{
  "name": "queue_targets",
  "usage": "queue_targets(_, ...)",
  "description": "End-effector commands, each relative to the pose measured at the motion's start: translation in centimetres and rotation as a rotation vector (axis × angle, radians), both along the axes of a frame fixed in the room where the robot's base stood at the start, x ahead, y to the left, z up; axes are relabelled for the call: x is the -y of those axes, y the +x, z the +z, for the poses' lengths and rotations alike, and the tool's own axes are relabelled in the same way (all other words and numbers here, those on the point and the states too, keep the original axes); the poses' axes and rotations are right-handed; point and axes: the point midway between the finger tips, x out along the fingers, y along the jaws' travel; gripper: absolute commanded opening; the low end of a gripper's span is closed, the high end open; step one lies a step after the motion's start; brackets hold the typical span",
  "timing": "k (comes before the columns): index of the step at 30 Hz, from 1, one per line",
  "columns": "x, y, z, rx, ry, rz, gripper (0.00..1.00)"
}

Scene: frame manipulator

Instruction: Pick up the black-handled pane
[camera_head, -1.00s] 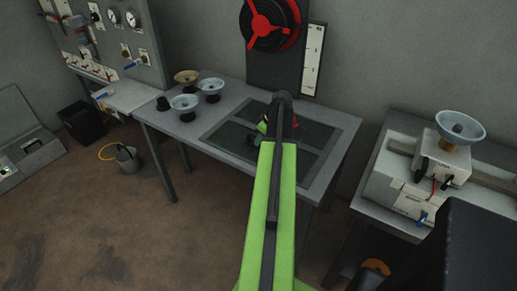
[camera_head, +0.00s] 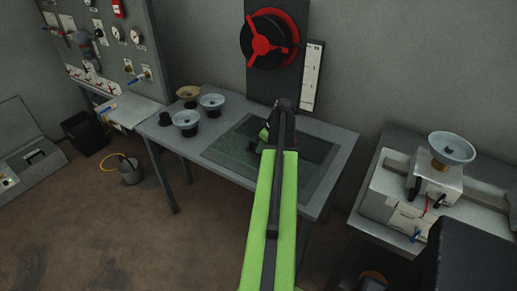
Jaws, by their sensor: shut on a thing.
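The pane (camera_head: 232,148) is a dark, greenish see-through sheet over the middle of the grey table (camera_head: 180,121). My green arm crosses in front of its middle and right part. My gripper (camera_head: 264,140) is at the pane's middle, mostly hidden behind the end of my arm. It is shut on the pane's black handle, of which only a little dark shape shows. I cannot tell whether the pane is clear of the table.
Several cups on stands, including a tan one (camera_head: 188,93) and a pale blue one (camera_head: 186,120), stand at the table's left. A red and black reel (camera_head: 268,40) is behind. A side bench (camera_head: 395,190) with a bowl-topped device (camera_head: 440,175) is at the right.

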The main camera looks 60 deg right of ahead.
Motion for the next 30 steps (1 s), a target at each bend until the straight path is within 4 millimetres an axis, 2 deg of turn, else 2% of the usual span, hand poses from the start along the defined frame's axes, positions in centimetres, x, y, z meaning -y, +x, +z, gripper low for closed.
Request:
queue_targets(12, 4.3, -5.5, 4.7, 0.001, 0.001, -0.004, 0.00)
queue_targets(18, 6.0, -7.7, 6.2, 0.001, -0.001, -0.001, 0.00)
queue_targets(27, 6.5, -8.6, 6.6, 0.001, 0.000, 0.000, 0.00)
queue_targets(30, 6.2, -8.4, 7.6, 0.001, 0.000, 0.001, 0.00)
